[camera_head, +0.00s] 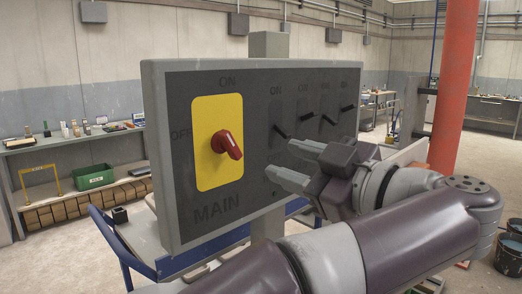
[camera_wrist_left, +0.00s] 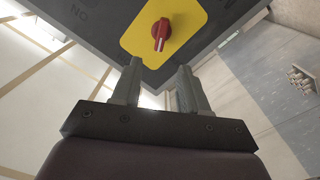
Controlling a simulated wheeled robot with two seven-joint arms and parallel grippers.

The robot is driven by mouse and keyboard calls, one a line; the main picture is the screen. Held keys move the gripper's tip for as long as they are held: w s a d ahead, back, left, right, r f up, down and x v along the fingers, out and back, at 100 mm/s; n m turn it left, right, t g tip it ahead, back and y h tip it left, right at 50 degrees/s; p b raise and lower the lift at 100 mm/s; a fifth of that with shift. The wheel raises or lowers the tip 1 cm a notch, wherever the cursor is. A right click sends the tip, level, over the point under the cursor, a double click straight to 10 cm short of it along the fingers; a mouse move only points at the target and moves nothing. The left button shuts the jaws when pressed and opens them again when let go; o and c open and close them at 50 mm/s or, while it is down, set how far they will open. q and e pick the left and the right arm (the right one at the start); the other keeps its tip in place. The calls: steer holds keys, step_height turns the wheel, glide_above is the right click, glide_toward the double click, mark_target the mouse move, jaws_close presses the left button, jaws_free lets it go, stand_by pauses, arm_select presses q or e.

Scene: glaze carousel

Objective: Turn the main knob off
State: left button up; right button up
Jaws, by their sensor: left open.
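The red main knob (camera_head: 227,145) sits on a yellow plate (camera_head: 218,178) on the dark panel, with ON above it, OFF to its left and MAIN below. Its grip slants toward the lower right; I cannot tell its exact setting. In the left wrist view the knob (camera_wrist_left: 160,32) lies beyond the fingertips, roughly centred between them, on the yellow plate (camera_wrist_left: 190,18). My left gripper (camera_head: 280,159) is open and empty, to the right of the knob and apart from it. It also shows in the wrist view (camera_wrist_left: 160,70). My right gripper is not in view.
Several small black levers (camera_head: 305,117) are on the panel (camera_head: 200,245) right of the knob, close to my gripper. A blue cart frame (camera_head: 112,245) stands below. A red column (camera_head: 456,90) rises at right. A shelf with a green bin (camera_head: 94,175) stands at left.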

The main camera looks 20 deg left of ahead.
mark_target(233, 144)
arm_select(q)
steer(key=x, duration=1.2)
steer(key=shift+s+a, duration=0.15)
steer(key=shift+w+a, duration=0.25)
steer(key=shift+w, duration=0.05)
steer(key=shift+a, duration=0.1)
jaws_close()
